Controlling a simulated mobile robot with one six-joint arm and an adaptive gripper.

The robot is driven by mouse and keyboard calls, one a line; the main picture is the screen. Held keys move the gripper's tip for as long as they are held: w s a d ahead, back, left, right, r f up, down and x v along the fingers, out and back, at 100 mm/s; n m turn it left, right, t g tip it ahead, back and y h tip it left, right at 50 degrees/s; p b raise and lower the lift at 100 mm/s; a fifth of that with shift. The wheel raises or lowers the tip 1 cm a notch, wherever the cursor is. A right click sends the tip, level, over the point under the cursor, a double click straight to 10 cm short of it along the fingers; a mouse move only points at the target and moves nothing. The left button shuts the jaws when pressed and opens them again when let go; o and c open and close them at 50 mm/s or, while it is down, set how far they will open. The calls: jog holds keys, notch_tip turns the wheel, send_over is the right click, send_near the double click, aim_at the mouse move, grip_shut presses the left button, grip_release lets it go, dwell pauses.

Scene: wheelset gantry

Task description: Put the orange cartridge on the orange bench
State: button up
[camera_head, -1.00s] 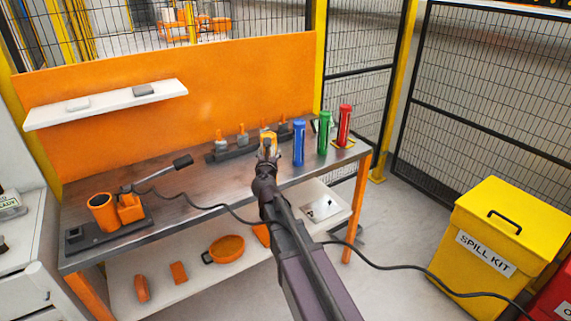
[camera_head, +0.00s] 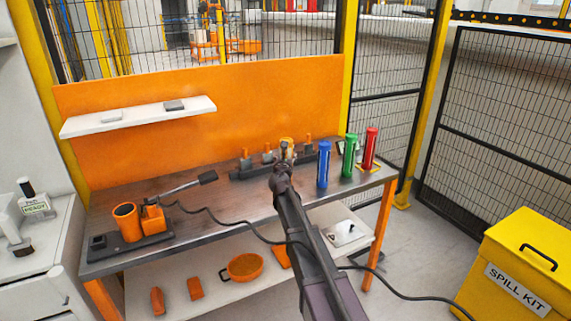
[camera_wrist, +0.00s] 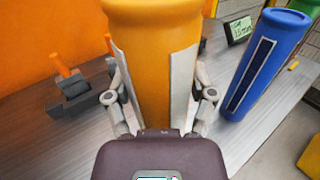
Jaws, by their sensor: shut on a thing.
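The orange cartridge (camera_wrist: 155,80) stands upright between the two fingers of my gripper (camera_wrist: 158,95) in the wrist view. My gripper is shut on it, one finger on each side. In the head view the cartridge's top (camera_head: 287,143) shows just beyond my gripper (camera_head: 285,155), at the back of the bench. The bench (camera_head: 240,205) has a grey metal top, an orange back panel (camera_head: 270,100) and orange legs. I cannot tell whether the cartridge's base touches the bench top, as my gripper hides it.
Blue (camera_head: 323,165), green (camera_head: 349,155) and red (camera_head: 370,149) cartridges stand just right of my gripper. A dark rack (camera_head: 245,172) with orange-handled tools is to its left. A device with an orange cup (camera_head: 127,222) sits at the bench's left end. The bench's middle is clear.

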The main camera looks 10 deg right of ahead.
jog(key=shift+w, duration=0.5)
jog(key=f+b, duration=0.2)
jog(key=w+f+b, duration=0.1)
jog(key=shift+w+f+b, duration=0.15)
jog(key=shift+f+b, duration=0.2)
jog(key=shift+f, duration=0.15)
dwell(0.4)
jog(key=o, duration=1.3)
jog(key=shift+c, duration=0.2)
jog(key=v, duration=1.2)
jog(key=shift+r, duration=0.2)
